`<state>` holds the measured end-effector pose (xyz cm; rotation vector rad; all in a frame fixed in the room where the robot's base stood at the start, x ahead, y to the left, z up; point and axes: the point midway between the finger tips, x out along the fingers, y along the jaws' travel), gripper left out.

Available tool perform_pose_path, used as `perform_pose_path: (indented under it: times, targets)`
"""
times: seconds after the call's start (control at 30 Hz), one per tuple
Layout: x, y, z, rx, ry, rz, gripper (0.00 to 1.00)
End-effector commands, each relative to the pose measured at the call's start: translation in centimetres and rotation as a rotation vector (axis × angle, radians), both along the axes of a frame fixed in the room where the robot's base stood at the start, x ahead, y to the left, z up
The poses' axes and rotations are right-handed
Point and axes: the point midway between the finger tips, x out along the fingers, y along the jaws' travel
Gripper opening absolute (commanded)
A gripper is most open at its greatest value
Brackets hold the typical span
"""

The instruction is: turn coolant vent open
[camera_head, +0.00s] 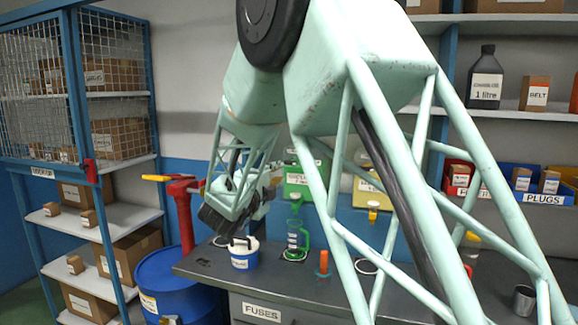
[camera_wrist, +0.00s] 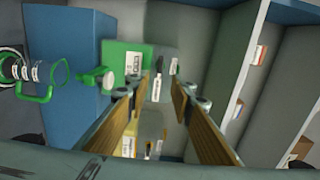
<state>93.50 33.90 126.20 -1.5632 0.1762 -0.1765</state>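No part in either view is legibly marked as the coolant vent. In the head view my gripper (camera_head: 218,224) is dark and partly hidden, hanging left of the green box.
A blue-white bucket (camera_head: 243,256), a green handled canister (camera_head: 298,240) and an orange upright part (camera_head: 323,264) stand on the grey bench (camera_head: 290,291). A red pump (camera_head: 184,215) and blue drum (camera_head: 170,284) stand left. Shelves line the right.

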Motion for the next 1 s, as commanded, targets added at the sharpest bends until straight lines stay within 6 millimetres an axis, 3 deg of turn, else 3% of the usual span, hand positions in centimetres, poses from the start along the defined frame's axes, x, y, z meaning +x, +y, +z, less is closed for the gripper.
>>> perform_pose_path:
  times: [1.0]
  targets:
    - [11.6,-2.6,-0.1,0.0,0.0,0.0,0.22]
